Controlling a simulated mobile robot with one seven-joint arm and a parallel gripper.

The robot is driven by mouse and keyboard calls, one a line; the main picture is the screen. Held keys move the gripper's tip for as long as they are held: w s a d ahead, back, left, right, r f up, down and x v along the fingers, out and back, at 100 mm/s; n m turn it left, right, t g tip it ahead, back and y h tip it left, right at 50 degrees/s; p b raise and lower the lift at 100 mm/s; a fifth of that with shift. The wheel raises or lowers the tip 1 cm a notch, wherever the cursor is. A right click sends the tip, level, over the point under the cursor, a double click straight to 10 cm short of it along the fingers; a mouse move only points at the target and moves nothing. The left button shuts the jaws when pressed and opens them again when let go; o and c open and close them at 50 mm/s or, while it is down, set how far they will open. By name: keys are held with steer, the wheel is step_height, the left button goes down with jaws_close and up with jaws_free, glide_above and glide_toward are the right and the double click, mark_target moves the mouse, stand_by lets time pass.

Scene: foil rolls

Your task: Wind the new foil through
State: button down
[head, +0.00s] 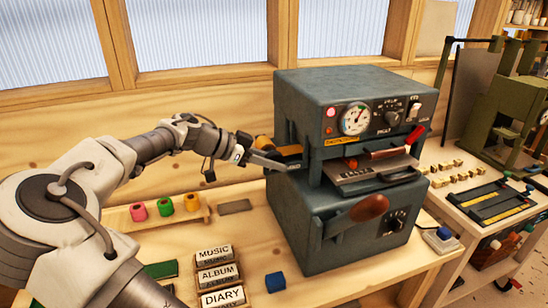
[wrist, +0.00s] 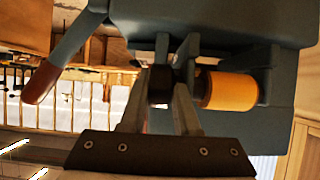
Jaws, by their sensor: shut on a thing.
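A dark grey foil press (head: 345,110) stands on the bench with a dial and switches on its upper front. A gold-orange foil roll (wrist: 230,92) sits on the press's side in the wrist view, to the right of my fingers; part of it shows in the head view (head: 264,142). My gripper (head: 270,162) is at the left side of the press. In the wrist view my gripper (wrist: 172,70) is shut on a small black knob (wrist: 158,85) beside the roll. The fingers partly cover the knob. The foil's path inside the press is hidden.
Pink, green and orange rolls (head: 165,206) stand on a wooden rack at left. Label blocks (head: 217,275) and a blue block (head: 275,282) lie on the front bench. A brown-handled lever (head: 368,208) projects from the press. A side table (head: 480,175) at right holds brass pieces.

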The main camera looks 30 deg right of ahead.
steer(key=shift+r+y+p, duration=0.1)
steer(key=shift+y+p, duration=0.3)
steer(key=shift+y, duration=0.3)
steer(key=shift+t, duration=0.3)
steer(key=c, duration=0.6)
jaws_free()
steer(key=shift+c, duration=0.2)
steer(key=shift+a, duration=0.1)
steer(key=p+v, duration=0.1)
steer(key=v, duration=1.6)
steer(key=shift+w+r, duration=0.15)
steer(key=shift+w, duration=0.05)
